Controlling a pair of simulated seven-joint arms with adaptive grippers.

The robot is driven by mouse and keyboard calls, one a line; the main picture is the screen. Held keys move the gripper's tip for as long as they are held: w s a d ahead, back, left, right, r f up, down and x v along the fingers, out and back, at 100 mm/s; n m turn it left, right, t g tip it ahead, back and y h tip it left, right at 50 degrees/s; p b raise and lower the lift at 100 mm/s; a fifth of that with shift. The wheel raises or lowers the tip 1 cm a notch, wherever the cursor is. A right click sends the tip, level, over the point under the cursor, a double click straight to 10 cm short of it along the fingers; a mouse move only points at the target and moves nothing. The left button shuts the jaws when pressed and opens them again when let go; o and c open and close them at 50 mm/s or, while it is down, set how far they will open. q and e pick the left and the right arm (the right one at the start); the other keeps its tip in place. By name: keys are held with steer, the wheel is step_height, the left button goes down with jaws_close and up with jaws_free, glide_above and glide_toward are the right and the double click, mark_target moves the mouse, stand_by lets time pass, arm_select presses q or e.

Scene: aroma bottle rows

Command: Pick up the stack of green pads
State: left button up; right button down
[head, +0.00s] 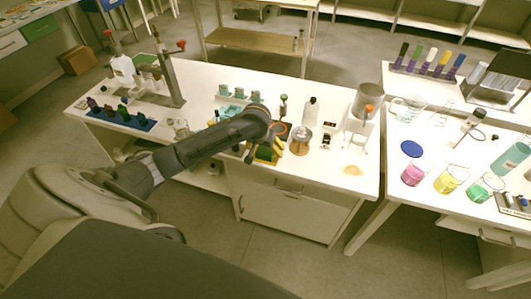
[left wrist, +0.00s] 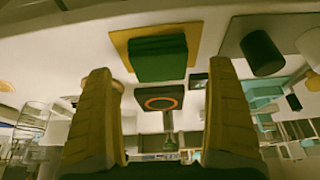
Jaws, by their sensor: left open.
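The stack of green pads (left wrist: 158,58) lies on a yellow-orange square base (left wrist: 120,40) in the upper middle of the left wrist view. My left gripper (left wrist: 160,72) is open, with its two yellow fingers to the left and right below the stack in that view. Nothing is between the fingers, and they appear apart from the pads. In the head view my left gripper (head: 261,146) is over the front of the middle table, and the green pads (head: 265,154) show partly, covered by it. My right gripper is not in view.
A dark plate with an orange ring (left wrist: 160,102) is near the pads. A dark green cylinder (left wrist: 262,53) stands to the right in the wrist view. A copper-coloured vessel (head: 300,142) and a white bottle (head: 310,112) stand right of my gripper. Glass beakers (head: 450,180) are on the right table.

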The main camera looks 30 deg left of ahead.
mark_target(266, 149)
arm_select(q)
steer(key=shift+x, duration=1.6)
steer(key=c, duration=1.3)
